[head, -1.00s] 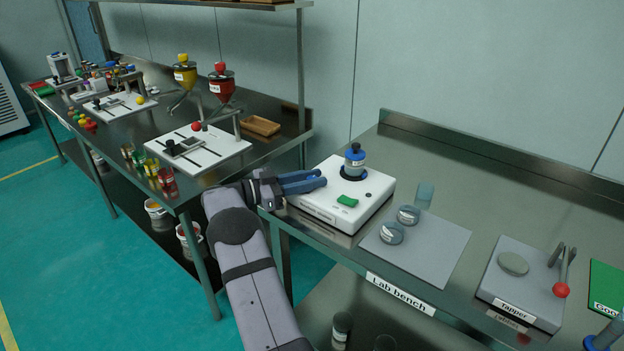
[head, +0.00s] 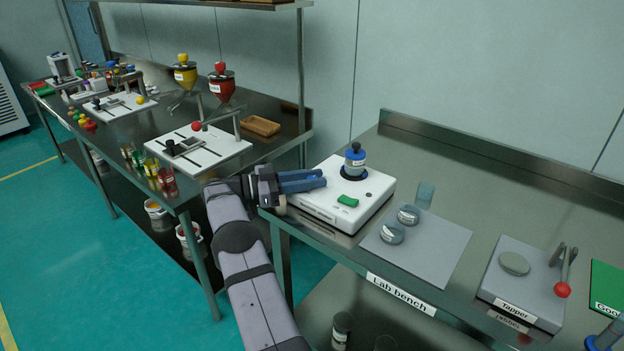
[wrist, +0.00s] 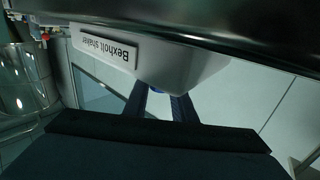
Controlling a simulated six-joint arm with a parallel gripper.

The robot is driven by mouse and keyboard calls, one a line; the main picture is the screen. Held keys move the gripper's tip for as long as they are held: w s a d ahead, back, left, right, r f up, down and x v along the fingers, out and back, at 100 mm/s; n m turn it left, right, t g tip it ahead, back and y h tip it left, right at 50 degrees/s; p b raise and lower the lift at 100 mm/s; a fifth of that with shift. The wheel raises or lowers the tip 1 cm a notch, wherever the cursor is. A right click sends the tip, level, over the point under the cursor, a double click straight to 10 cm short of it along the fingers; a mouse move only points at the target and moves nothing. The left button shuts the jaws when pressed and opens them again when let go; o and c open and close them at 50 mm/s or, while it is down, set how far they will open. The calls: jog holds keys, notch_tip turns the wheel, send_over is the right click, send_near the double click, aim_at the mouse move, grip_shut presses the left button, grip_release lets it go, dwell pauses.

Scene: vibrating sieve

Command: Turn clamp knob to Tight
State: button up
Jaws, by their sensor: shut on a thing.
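The white shaker (head: 322,211) stands on the left end of the lab bench, with a blue-lidded jar (head: 354,167) upright on its dark round seat. A green switch (head: 347,201) is on its top. My gripper (head: 325,178) reaches in from the left, its two blue fingers level across the shaker's left edge, tips just left of the jar. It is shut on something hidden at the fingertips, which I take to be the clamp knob. In the wrist view the shaker (wrist: 200,66) appears upside down and covers the fingertips; a bit of blue shows between the fingers.
A grey mat (head: 440,250) with round sieve parts (head: 392,233) lies right of the shaker. The tapper (head: 520,285) with a red-ended lever stands further right. A second steel bench (head: 290,130) with funnels and a white board is to the left, close to my arm.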

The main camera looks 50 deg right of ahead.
jog(key=o, duration=1.1)
jog(key=shift+c, duration=0.2)
jog(key=b+v, duration=0.1)
jog(key=v, duration=0.4)
jog(key=shift+w+a, duration=0.1)
jog(key=shift+v, duration=1)
